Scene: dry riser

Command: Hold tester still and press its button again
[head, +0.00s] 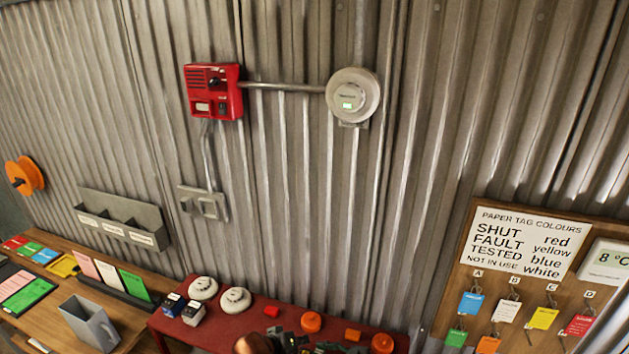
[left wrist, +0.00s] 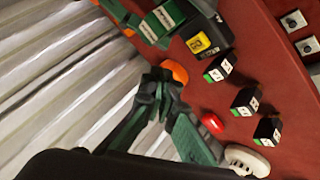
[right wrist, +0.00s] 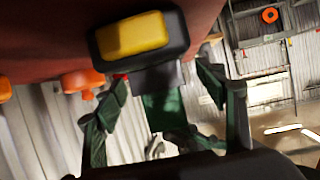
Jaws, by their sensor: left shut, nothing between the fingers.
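The tester (right wrist: 135,38), a black body with a yellow face, is large at the top of the right wrist view. The tester also shows in the left wrist view (left wrist: 202,42), beside the right gripper's green fingers. My left gripper (left wrist: 163,78) is shut and empty, its tips a short way from the tester. In the head view the left gripper (head: 290,340) is at the bottom edge. I cannot make out the tester's button.
The red table (head: 222,328) holds white detectors (head: 236,300), orange domes (head: 311,322) and small labelled blocks (left wrist: 245,101). A red call box (head: 213,92) and a round detector (head: 353,95) are on the corrugated wall.

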